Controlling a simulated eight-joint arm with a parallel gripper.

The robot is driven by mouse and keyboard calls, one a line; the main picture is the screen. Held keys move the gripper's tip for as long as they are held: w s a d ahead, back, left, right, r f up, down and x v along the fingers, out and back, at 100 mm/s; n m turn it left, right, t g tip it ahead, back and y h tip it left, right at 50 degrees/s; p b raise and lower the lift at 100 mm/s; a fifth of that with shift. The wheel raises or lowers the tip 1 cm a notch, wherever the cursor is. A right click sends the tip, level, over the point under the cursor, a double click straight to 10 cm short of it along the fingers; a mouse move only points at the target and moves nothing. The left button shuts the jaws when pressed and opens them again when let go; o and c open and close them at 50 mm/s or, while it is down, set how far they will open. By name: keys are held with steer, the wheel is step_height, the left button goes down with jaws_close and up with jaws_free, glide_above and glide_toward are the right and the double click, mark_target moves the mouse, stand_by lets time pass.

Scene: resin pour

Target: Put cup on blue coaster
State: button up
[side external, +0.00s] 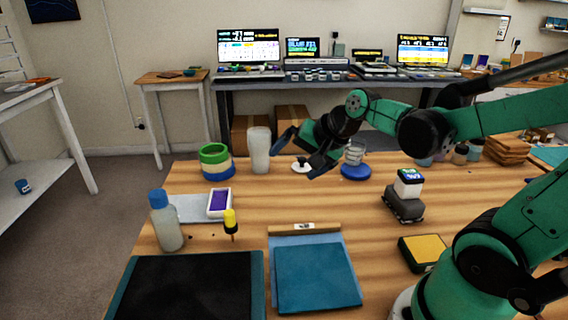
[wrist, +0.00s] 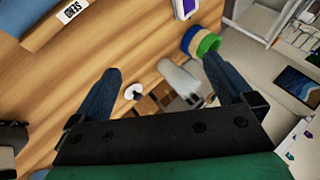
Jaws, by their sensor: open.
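A clear cup (side external: 354,152) appears to stand upright on the round blue coaster (side external: 356,172), right of my gripper in the side view. My gripper (side external: 298,156) is open and empty, with its blue fingers spread above the table. It also shows open in the wrist view (wrist: 161,64). A small white disc with a dark knob (side external: 301,168) lies below the fingers; it also shows in the wrist view (wrist: 134,92). A tall whitish cylinder (side external: 259,150) stands just left of the gripper, apart from it. The blue coaster is not clearly visible in the wrist view.
Stacked green, white and blue rings (side external: 216,162) stand at the back left. A clipboard (side external: 315,275) and dark mat (side external: 186,287) fill the front. The table middle is mostly clear.

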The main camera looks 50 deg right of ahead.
steer(key=s+a+n+g, duration=0.1)
steer(key=s+a+n, duration=0.4)
steer(key=n, duration=0.6)
steer(key=shift+a+n, duration=0.4)
steer(key=shift+a, duration=0.4)
